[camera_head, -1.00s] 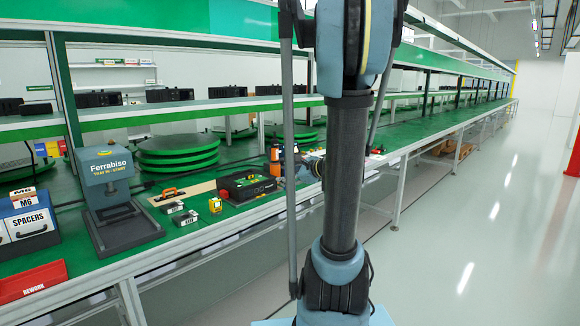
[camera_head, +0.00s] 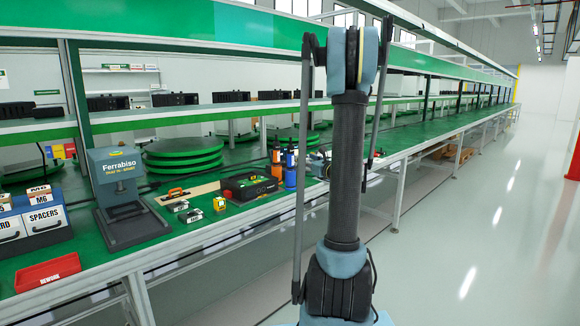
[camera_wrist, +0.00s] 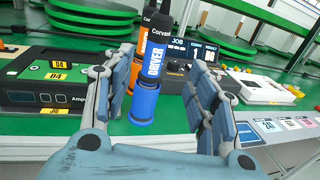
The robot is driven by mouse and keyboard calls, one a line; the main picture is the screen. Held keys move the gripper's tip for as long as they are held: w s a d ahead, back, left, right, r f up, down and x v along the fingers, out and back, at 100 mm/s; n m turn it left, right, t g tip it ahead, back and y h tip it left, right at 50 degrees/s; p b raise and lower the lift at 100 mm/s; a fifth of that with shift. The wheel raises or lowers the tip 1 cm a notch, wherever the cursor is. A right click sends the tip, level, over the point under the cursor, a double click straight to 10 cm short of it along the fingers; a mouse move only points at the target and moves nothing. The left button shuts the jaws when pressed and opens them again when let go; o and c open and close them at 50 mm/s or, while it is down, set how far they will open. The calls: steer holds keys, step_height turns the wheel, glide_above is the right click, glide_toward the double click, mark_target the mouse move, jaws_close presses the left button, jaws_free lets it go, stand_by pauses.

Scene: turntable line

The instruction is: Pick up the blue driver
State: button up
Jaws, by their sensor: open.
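The blue driver (camera_wrist: 146,88) stands upright on the green bench in the wrist view, with a black top and a blue body lettered "DRIVER". It also shows in the head view (camera_head: 290,168), left of my arm. An orange driver (camera_wrist: 136,62) stands close behind it, partly hidden; it shows in the head view (camera_head: 276,168) too. My gripper (camera_wrist: 163,66) is open and empty. In the wrist view its fingers appear on either side of the blue driver, which looks nearer the left finger. Whether they touch is unclear. My gripper cannot be clearly made out in the head view.
A black case (camera_head: 248,187) stands left of the drivers. A white device (camera_wrist: 262,88) lies to the right in the wrist view. Green round turntables (camera_head: 184,152) are behind. A grey Ferrabiso press (camera_head: 122,200) and a red tray (camera_head: 48,272) are farther left.

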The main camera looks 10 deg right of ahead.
mark_target(293, 157)
steer(key=x, duration=0.6)
steer(key=shift+w+a, duration=0.3)
steer(key=shift+w, duration=0.05)
steer(key=shift+a+f+x, duration=0.1)
steer(key=shift+x, duration=1.2)
steer(key=shift+a+f+x, duration=0.1)
steer(key=shift+a+x, duration=0.05)
steer(key=shift+x, duration=1.15)
steer(key=shift+s+d, duration=0.1)
jaws_close()
